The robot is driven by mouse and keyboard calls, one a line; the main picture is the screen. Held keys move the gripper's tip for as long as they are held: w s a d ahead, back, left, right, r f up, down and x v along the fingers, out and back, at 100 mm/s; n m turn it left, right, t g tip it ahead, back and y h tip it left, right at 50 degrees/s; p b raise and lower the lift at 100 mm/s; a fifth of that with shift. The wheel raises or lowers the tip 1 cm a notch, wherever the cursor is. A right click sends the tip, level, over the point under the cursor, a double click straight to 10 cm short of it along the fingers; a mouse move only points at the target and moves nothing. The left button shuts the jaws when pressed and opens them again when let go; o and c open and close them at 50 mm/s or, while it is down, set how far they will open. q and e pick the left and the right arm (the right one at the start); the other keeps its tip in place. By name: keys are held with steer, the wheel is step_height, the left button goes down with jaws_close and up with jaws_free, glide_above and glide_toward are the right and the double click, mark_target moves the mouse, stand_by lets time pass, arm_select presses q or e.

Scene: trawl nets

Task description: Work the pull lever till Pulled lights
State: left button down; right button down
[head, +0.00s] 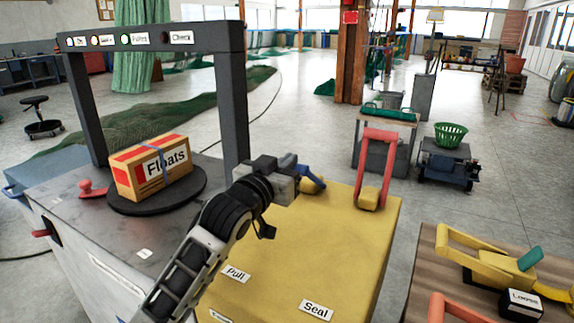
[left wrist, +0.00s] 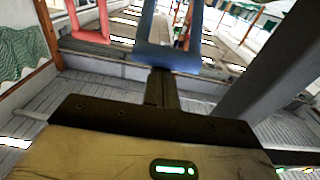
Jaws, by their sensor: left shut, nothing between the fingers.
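The blue lever handle (head: 314,184) stands at the back of the yellow bench top (head: 330,240), partly hidden behind my gripper. In the left wrist view the blue handle (left wrist: 165,52) is at the top middle, straight ahead of my fingers. My left gripper (head: 298,172) is shut and empty, right at the handle; I cannot tell whether it touches. The "Pull" label (head: 236,273) lies on the yellow top. The dark overhead frame (head: 205,38) carries small lamps and labels, one reading like "Pulled" (head: 139,39); I cannot tell whether its lamp is lit. My right gripper is not in view.
A red lever handle (head: 378,134) stands right of the blue one. A "Floats" box (head: 152,168) sits on a dark round plate (head: 190,196) under the frame. A wooden table (head: 425,268) with yellow and red handles is at the right. The yellow top's front is mostly bare.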

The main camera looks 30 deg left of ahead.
arm_select(q)
steer(key=shift+f, duration=0.25)
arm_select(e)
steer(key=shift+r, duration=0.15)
arm_select(q)
step_height(320, 180, up, 5)
steer(key=p, duration=0.5)
steer(key=s+b, duration=0.1)
steer(key=s, duration=0.8)
steer(key=shift+f, duration=0.45)
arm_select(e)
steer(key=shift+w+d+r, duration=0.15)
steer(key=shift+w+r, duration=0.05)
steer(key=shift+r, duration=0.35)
